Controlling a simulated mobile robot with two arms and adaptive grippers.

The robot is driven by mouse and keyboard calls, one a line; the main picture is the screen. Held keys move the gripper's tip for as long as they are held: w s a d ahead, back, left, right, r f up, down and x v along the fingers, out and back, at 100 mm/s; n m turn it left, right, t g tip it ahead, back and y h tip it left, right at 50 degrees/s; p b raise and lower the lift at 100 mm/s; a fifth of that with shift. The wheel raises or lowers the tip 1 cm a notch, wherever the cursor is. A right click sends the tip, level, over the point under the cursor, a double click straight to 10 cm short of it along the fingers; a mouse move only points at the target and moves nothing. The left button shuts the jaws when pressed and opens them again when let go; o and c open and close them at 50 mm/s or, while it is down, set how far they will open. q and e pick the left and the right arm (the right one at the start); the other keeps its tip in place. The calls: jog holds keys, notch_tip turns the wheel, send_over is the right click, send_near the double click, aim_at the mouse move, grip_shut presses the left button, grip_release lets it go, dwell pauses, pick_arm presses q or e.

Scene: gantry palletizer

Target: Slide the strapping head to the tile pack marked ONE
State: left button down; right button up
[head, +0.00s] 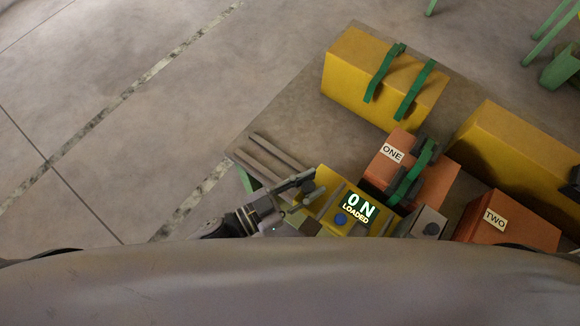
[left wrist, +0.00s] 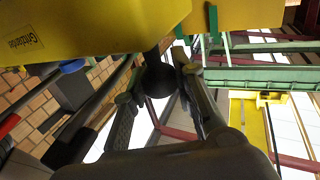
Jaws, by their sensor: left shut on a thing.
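The yellow strapping head (head: 326,181) has a display reading "0 N LOADED" and a blue button. The orange tile pack marked ONE (head: 376,168) is just up and right of it, with a green strap and dark parts across its top. A second orange pack marked TWO (head: 535,232) lies further right. My left gripper (head: 306,184) is at the strapping head's left edge. In the left wrist view its fingers (left wrist: 158,80) are shut on a dark round knob (left wrist: 158,82) below a yellow body (left wrist: 100,25). My right gripper is not in view.
A yellow block with two green bands (head: 350,75) stands behind pack ONE. Another long yellow block (head: 500,135) is at the right. A grey box with a dark knob (head: 418,222) sits between the strapping head and pack TWO. Grey rails (head: 270,155) extend left.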

aim_at(330, 199)
pick_arm(q)
jog(key=shift+s+d, duration=0.8)
jog(key=shift+d, duration=0.2)
jog(key=shift+s+d, duration=0.75)
jog(key=shift+d, duration=0.2)
jog(key=c, duration=1.3)
grip_release()
jog(key=shift+a, duration=0.1)
jog(key=shift+s+a, duration=0.15)
jog(key=shift+a, duration=0.15)
jog(key=v, duration=1.1)
jog(key=shift+a, duration=0.15)
